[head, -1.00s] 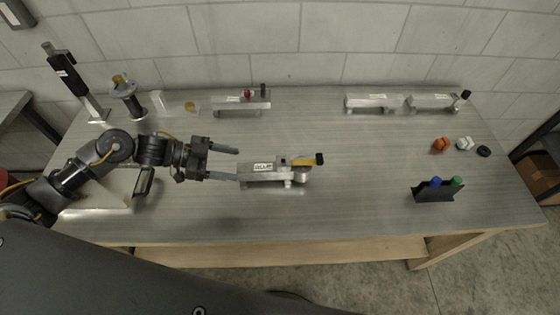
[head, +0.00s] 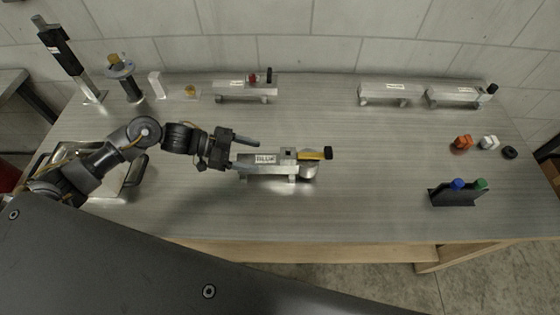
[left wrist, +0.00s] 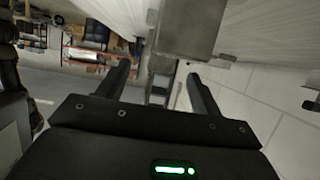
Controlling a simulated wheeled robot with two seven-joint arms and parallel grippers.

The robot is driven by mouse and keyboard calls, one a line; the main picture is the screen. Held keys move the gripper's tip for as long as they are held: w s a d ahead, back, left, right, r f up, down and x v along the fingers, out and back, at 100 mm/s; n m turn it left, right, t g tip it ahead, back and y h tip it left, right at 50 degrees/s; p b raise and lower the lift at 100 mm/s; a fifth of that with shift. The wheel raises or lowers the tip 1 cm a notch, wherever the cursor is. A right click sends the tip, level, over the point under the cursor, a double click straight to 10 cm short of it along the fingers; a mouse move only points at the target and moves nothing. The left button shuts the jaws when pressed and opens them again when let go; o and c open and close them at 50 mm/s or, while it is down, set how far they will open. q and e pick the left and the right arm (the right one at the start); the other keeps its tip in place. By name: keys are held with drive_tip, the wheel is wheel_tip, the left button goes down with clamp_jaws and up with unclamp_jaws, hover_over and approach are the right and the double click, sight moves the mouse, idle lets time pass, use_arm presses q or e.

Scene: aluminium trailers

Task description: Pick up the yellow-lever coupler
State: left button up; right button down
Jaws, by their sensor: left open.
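The yellow-lever coupler (head: 268,163) lies on the metal table in front of me, a silver bar with a label, a yellow lever and a black knob at its right end. My left gripper (head: 250,152) is open at the coupler's left end, its fingers pointing right towards it. In the left wrist view the open fingers (left wrist: 156,85) show with a grey metal body (left wrist: 188,28) ahead of and above them, likely the coupler's end. I cannot tell whether the fingers touch it. My right gripper is not in view.
A coupler with a red part (head: 243,88) and two silver couplers (head: 390,92) (head: 455,96) stand along the back. A black holder (head: 452,197) with blue and green pieces is at right. Orange (head: 462,142) and white pieces lie behind it. A metal tray (head: 133,178) is under my arm.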

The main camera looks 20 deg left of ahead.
sight(275, 159)
use_arm(q)
drive_tip(key=shift+x, duration=0.9)
drive_tip(key=shift+w+d+p, duration=0.25)
drive_tip(key=shift+d+p, duration=0.15)
drive_tip(key=shift+p, duration=0.15)
drive_tip(key=p+x, duration=0.1)
drive_tip(key=x, duration=0.2)
drive_tip(key=shift+w+d+f+p, duration=0.2)
drive_tip(key=shift+w+f+p, duration=0.05)
drive_tip(key=shift+f+p, duration=0.05)
drive_tip(key=shift+d+f, duration=0.2)
drive_tip(key=shift+d, duration=0.1)
drive_tip(key=shift+a, duration=0.1)
drive_tip(key=shift+c, duration=0.3)
clamp_jaws()
drive_tip(key=shift+w+r, duration=0.1)
